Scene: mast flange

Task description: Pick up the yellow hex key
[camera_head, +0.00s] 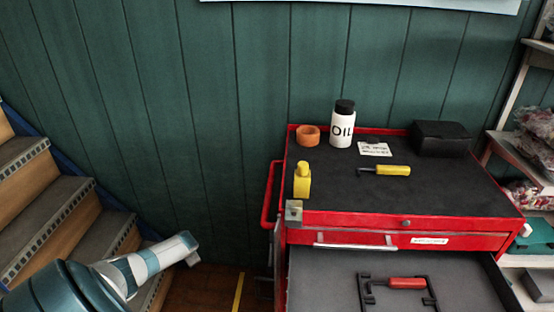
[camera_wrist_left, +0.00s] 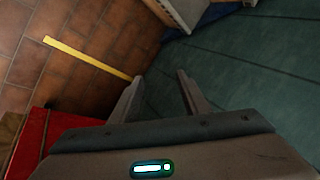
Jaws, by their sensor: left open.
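The yellow hex key (camera_head: 392,170), with a yellow handle and a short dark shaft pointing left, lies on the black top of the red tool cabinet (camera_head: 370,218). My left gripper (camera_wrist_left: 160,78) is open and empty in the left wrist view, with its two fingers apart over the floor and wall. In the head view my left arm is at the lower left, beside the stairs, well to the left of the cabinet and away from the hex key. The hex key does not show in the left wrist view. My right gripper is not in view.
An open drawer (camera_head: 320,268) holds a red-handled tool (camera_head: 406,283) at a dark frame. Shelves stand right.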

